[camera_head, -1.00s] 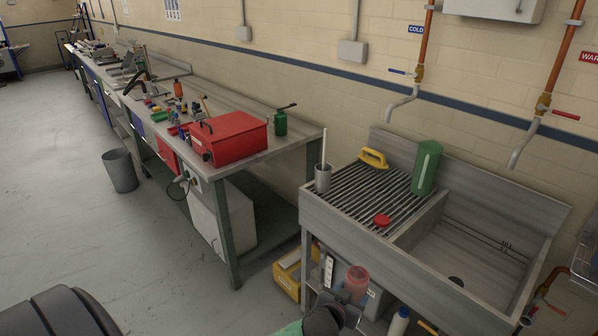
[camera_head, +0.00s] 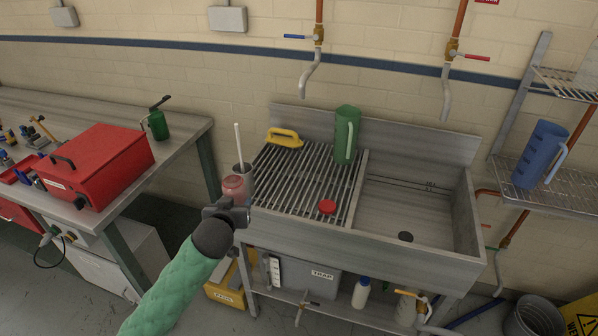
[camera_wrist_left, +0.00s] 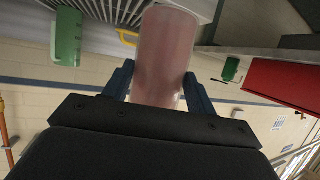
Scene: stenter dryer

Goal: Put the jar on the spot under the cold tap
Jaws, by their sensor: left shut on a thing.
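My left gripper (camera_head: 232,210) is shut on the jar (camera_head: 234,186), a clear pinkish-red cylinder, in front of the left end of the sink unit. In the left wrist view the jar (camera_wrist_left: 166,56) sits between the two fingers (camera_wrist_left: 160,90). The cold tap (camera_head: 312,72) has a blue lever and a grey spout on the wall, above the back of the slatted drainboard (camera_head: 290,190). The jar is apart from the tap, to its lower left. No marked spot is clearly visible below the spout. My right gripper is not in view.
A green jug (camera_head: 346,135), a yellow-handled brush (camera_head: 285,138) and a red disc (camera_head: 327,207) are on the drainboard. The basin (camera_head: 415,205) is right, below the red-lever tap (camera_head: 450,75).

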